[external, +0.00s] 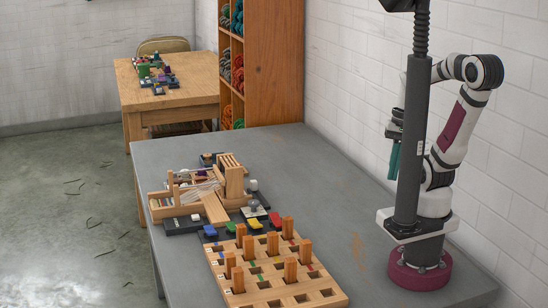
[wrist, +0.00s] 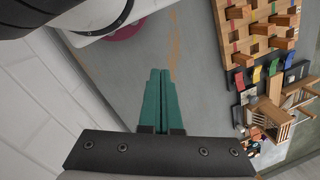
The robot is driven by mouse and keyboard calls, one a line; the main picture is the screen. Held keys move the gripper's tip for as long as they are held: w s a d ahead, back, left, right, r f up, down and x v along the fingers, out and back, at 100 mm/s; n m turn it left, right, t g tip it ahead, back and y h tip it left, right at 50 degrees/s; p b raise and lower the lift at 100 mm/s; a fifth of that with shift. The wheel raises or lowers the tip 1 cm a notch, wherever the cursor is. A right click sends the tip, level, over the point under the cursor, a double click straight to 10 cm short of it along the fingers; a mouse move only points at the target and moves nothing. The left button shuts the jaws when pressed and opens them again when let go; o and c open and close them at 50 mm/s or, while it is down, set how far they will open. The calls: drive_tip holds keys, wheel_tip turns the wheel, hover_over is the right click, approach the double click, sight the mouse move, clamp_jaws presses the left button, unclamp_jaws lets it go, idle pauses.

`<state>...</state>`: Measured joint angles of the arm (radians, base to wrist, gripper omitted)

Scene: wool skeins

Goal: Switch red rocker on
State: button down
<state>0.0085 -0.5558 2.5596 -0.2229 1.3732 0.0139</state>
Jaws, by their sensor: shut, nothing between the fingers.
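The red rocker (external: 275,219) is a small coloured lever at the right end of a row of rockers, between the wooden peg board and the small loom on the grey table. Its tilt is too small to read. The row also shows at the right of the wrist view, with a yellow rocker (wrist: 257,74) in it. My gripper (external: 393,176) hangs high at the right, near the wall and well away from the rockers. Its two teal fingers (wrist: 160,72) are together with nothing between them.
A peg board (external: 262,282) with several upright orange pegs stands in front of the rockers. The wooden loom (external: 185,200) stands behind them, with a grey-knobbed control (external: 254,205) close by. The grey table (external: 325,185) is clear between these and my base.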

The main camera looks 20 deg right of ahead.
drive_tip(key=w+d+f+n+t+h, duration=0.1)
drive_tip(key=w+d+n+t+h, duration=0.1)
drive_tip(key=w+d, duration=0.3)
drive_tip(key=w+d+n+t+h, duration=0.2)
drive_tip(key=w+d+n, duration=0.1)
drive_tip(key=w, duration=0.4)
drive_tip(key=w+a+n+t+y, duration=0.1)
drive_tip(key=w+a+n+t, duration=0.3)
drive_tip(key=w+n, duration=0.5)
drive_tip(key=w+a+f+n+y, duration=0.2)
drive_tip(key=a+n+y, duration=0.1)
drive_tip(key=a, duration=0.2)
drive_tip(key=w+a+f+n+y, duration=0.2)
drive_tip(key=w+a+y, duration=0.1)
drive_tip(key=a, duration=0.3)
drive_tip(key=s+a+f+n+g+y, duration=0.2)
drive_tip(key=s+a+n+g+y, duration=0.2)
drive_tip(key=s+a+n+g, duration=0.1)
drive_tip(key=s+a+n, duration=0.1)
drive_tip(key=a, duration=0.1)
drive_tip(key=shift+s+a+f, duration=0.25)
drive_tip(key=shift+a+f, duration=0.05)
drive_tip(key=shift+a, duration=0.05)
